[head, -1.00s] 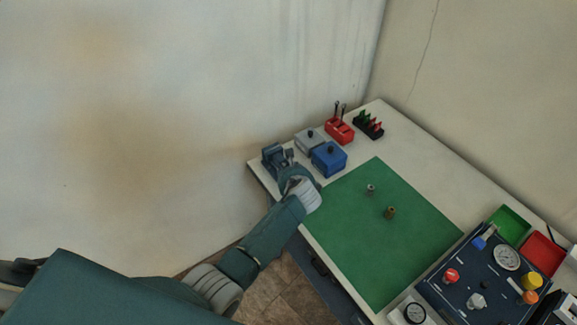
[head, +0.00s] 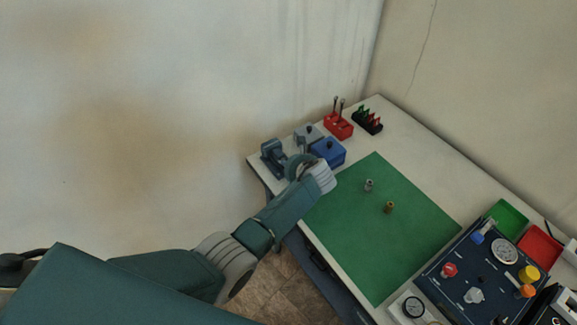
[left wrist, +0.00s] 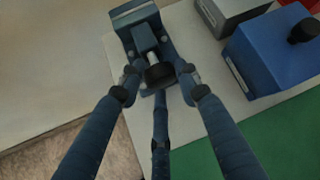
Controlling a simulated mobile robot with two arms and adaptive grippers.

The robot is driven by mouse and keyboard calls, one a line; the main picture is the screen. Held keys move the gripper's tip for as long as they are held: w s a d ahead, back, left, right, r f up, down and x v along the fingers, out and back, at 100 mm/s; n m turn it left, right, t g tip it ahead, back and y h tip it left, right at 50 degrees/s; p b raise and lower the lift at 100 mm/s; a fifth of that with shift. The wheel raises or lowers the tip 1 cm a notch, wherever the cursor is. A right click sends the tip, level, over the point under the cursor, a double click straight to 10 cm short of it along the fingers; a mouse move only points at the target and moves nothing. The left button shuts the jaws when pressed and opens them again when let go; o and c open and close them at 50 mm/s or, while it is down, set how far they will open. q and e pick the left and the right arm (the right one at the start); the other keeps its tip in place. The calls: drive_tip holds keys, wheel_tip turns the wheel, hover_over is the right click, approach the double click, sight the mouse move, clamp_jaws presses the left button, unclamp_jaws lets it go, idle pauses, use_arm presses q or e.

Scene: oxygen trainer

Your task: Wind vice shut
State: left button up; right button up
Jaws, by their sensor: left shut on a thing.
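The blue-grey vice (head: 270,155) stands at the far left corner of the white bench. In the left wrist view, its body (left wrist: 140,36) is at the top, with a metal screw and a dark round knob on the near end. My left gripper (head: 293,167) is at the vice's near right side. In the left wrist view, the fingers of my left gripper (left wrist: 158,76) are on either side of the knob and shut on it. In the head view my gripper hides the knob. The jaw gap is hard to judge. My right gripper is out of view.
A blue box (head: 328,151) and a grey box (head: 308,136) stand close right of the vice. Behind are a red holder (head: 338,126) and a black rack (head: 367,121). A green mat (head: 385,240) bears two small fittings. A blue panel (head: 470,285) is at lower right.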

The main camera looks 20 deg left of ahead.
use_arm(q)
drive_tip(key=o, duration=1.1)
drive_tip(key=shift+s+d+f, duration=0.1)
drive_tip(key=shift+d+f, duration=0.1)
drive_tip(key=shift+d, duration=0.2)
drive_tip(key=shift+r, duration=0.1)
drive_tip(key=shift+s+r, duration=0.1)
drive_tip(key=shift+r, duration=0.1)
drive_tip(key=v, duration=1.1)
drive_tip(key=shift+d, duration=0.25)
drive_tip(key=shift+s+r, duration=0.15)
